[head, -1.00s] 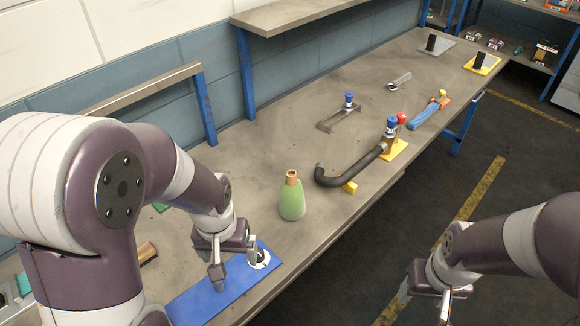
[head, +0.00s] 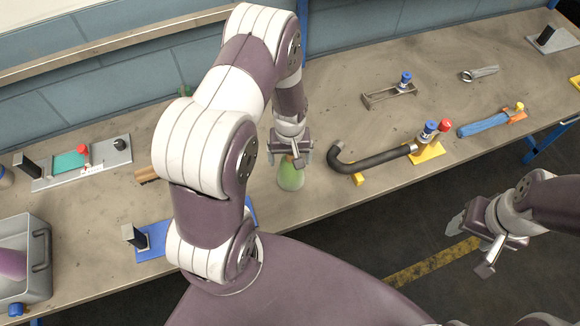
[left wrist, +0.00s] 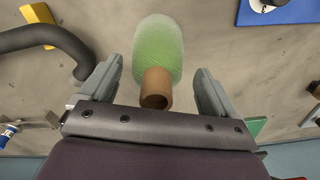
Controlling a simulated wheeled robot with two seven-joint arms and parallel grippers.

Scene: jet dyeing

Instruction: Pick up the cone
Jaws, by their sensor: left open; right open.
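The cone (head: 290,177) is a green yarn cone with a brown tube top, standing upright on the workbench near its front edge. In the left wrist view the cone (left wrist: 158,50) lies ahead, its brown tube between the two fingers. My left gripper (head: 292,158) is at the top of the cone, open, with a gap visible on both sides of the tube; it also shows in the left wrist view (left wrist: 155,85). My right gripper (head: 478,250) is open and empty, over the floor beyond the bench's front edge.
A black bent hose (head: 372,160) with a yellow block lies right of the cone. A blue board (head: 155,238) lies left, partly behind my arm. A metal bracket (head: 388,95) is farther back. A grey bin (head: 38,262) holds something purple at far left.

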